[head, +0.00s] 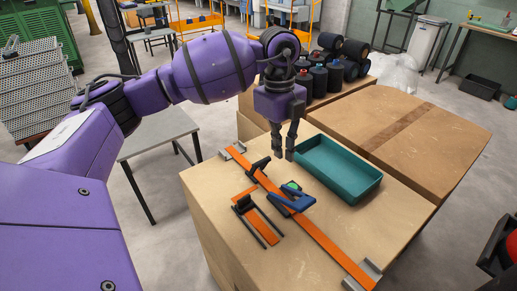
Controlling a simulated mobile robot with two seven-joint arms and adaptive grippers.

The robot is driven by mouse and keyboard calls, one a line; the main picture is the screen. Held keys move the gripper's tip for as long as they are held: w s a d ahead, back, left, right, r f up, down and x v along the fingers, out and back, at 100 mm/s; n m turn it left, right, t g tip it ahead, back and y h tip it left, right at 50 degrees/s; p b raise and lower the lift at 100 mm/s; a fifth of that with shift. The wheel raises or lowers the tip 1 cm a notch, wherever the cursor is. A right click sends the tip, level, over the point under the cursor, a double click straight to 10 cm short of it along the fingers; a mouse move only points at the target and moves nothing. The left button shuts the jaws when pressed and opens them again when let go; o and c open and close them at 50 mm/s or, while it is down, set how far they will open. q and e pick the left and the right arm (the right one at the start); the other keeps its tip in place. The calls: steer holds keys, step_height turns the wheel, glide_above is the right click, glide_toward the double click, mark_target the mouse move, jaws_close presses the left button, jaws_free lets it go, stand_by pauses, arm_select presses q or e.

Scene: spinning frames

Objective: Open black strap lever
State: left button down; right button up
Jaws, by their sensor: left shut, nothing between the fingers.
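A long orange strap (327,243) runs diagonally across the top of a wooden box (215,195), with a grey metal bracket at each end. A black lever (260,165) stands tilted up on the strap's upper part. A second black piece (243,204) sits on a short orange strap to the left. A blue lever (293,201) with a green spot lies across the long strap. My left gripper (284,155) points down just right of the upper black lever, apparently apart from it. Its fingers are shut and empty. My right gripper is out of view.
A teal tray (372,186) lies on the box, close right of my left gripper. A large cardboard box (440,128) and several dark rolls stand behind. A grey table (160,136) is at left.

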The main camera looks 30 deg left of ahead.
mark_target(259, 166)
arm_select(q)
steer(key=f, duration=0.9)
steer(key=shift+s+d+f, duration=0.15)
steer(key=shift+d+f, duration=0.1)
steer(key=shift+d, duration=0.15)
steer(key=shift+w+a+r+p, duration=0.1)
steer(key=shift+w+a+p, duration=0.1)
steer(key=shift+a, duration=0.4)
steer(key=shift+w+a+r+p, duration=0.1)
steer(key=shift+w+a, duration=0.15)
steer(key=shift+a, duration=0.4)
steer(key=shift+w+a+r+p, duration=0.1)
steer(key=shift+w+a, duration=0.1)
steer(key=shift+a, duration=0.4)
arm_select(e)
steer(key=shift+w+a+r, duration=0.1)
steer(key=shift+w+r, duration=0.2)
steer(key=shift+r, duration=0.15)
arm_select(q)
steer(key=shift+d, duration=0.1)
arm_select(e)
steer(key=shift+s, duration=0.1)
